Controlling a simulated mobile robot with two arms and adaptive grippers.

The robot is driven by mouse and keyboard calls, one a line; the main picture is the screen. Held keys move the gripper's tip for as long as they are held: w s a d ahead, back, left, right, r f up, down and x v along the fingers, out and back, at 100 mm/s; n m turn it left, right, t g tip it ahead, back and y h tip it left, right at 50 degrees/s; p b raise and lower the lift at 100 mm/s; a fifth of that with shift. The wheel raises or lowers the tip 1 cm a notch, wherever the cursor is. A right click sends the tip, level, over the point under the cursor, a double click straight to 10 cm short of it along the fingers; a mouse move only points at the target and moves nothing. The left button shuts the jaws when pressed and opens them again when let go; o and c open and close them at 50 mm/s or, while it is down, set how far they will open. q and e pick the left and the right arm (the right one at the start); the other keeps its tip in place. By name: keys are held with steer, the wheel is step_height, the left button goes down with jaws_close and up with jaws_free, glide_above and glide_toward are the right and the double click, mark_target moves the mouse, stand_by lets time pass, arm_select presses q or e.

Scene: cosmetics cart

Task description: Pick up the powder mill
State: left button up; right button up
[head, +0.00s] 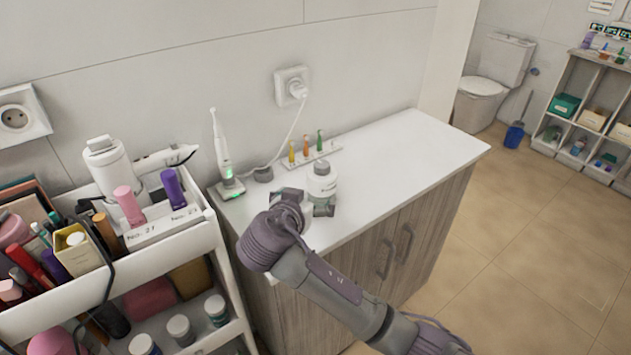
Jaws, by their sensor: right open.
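A small white jar with a grey lid (322,184), which looks like the powder mill, stands upright on the white cabinet top (420,150). My right gripper (309,201) is open at the jar's near left side. One finger shows to the left of the jar and the other in front of its base. The gripper hides part of the jar's lower left side, and I cannot tell whether a finger touches it. My left gripper is not in view.
An electric toothbrush on its charger (224,160) stands left of the jar, with a cable to the wall socket (291,86). A rack holds small coloured brush heads (306,147) behind. The cosmetics cart (170,228) is crowded at left. The cabinet top's right side is clear.

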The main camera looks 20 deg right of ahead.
mark_target(318, 188)
steer(key=x, duration=0.5)
steer(key=shift+w+d+p, duration=0.1)
steer(key=shift+d+p, duration=0.2)
steer(key=shift+d, duration=0.15)
steer(key=shift+w+f, duration=0.15)
steer(key=shift+w, duration=0.1)
steer(key=p+x, duration=0.1)
steer(key=x, duration=0.2)
steer(key=shift+p+x, duration=0.3)
steer(key=shift+x, duration=0.7)
steer(key=shift+w+d, duration=0.1)
steer(key=shift+c, duration=1)
steer(key=c, duration=1.1)
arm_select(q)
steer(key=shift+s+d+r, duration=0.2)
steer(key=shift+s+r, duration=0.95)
arm_select(e)
steer(key=shift+c, duration=0.8)
